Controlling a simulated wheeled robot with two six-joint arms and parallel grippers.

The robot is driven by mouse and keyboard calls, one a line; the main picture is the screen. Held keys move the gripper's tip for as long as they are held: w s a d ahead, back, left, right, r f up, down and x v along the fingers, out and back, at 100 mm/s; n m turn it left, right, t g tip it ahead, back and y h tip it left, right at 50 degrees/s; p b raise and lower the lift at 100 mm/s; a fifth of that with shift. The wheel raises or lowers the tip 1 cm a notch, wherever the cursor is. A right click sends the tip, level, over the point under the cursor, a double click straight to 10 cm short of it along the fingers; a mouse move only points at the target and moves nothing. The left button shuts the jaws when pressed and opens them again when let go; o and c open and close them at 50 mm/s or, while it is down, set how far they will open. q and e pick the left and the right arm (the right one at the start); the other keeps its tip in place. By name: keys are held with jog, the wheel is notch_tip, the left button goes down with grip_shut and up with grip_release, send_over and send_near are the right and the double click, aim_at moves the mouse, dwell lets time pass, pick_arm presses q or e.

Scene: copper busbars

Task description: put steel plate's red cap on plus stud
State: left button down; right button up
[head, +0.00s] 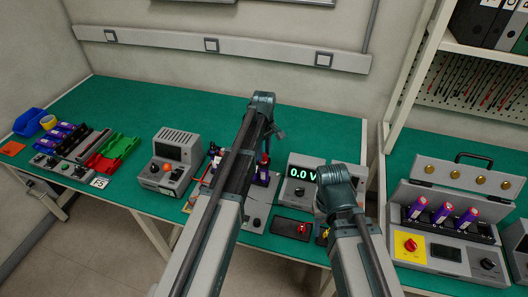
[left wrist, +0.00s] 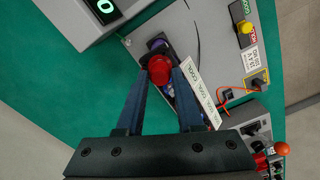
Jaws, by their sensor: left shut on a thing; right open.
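My left gripper (left wrist: 161,73) is shut on a red cap (left wrist: 158,66) in the left wrist view. A dark purple part shows just beyond the cap; I cannot tell whether they touch. In the head view the left gripper (head: 268,147) is mostly hidden by its arm, above an upright purple piece (head: 262,177). I cannot make out the steel plate or the plus stud for certain. My right gripper (head: 323,233) is open, low beside the dark box, and mostly hidden by its arm.
A meter reading 0.0 V (head: 303,172) stands right of the left gripper. A dark box with a red part (head: 292,228) lies in front. A grey instrument (head: 176,160) stands left, and a case with purple cells (head: 440,215) right. The green bench top (head: 180,105) is clear behind.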

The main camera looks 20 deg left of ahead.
pick_arm(q)
jog(key=shift+f, duration=0.45)
jog(key=shift+f+b, duration=0.2)
jog(key=shift+b, duration=0.25)
jog(key=shift+c, duration=2.3)
grip_release()
notch_tip(320, 180, up, 6)
jog(key=p, duration=0.6)
jog(key=shift+r, duration=0.1)
